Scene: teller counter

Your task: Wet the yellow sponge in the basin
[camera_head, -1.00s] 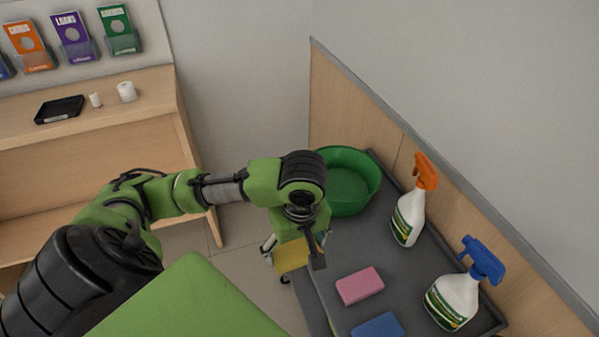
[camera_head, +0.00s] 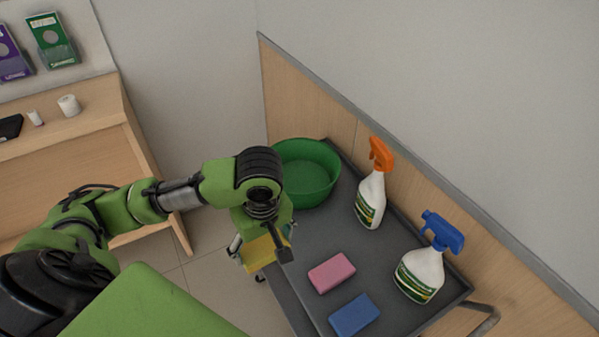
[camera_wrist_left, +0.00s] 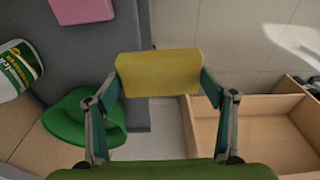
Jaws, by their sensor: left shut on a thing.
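The yellow sponge (camera_head: 262,252) is held by my left gripper (camera_head: 262,246), beside the near left edge of the grey cart top. In the left wrist view the sponge (camera_wrist_left: 158,73) sits between the two fingers of the left gripper (camera_wrist_left: 158,82), which is shut on it. The green basin (camera_head: 312,170) stands at the far end of the cart, beyond the gripper and partly behind my arm. I cannot tell whether it holds water. The basin (camera_wrist_left: 66,122) also shows at the lower left of the left wrist view. My right gripper is not in view.
A pink sponge (camera_head: 332,272) and a blue sponge (camera_head: 354,314) lie on the grey cart top (camera_head: 330,235). An orange-topped spray bottle (camera_head: 370,200) and a blue-topped one (camera_head: 420,275) stand along its wall side. A wooden desk (camera_head: 90,135) is at left.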

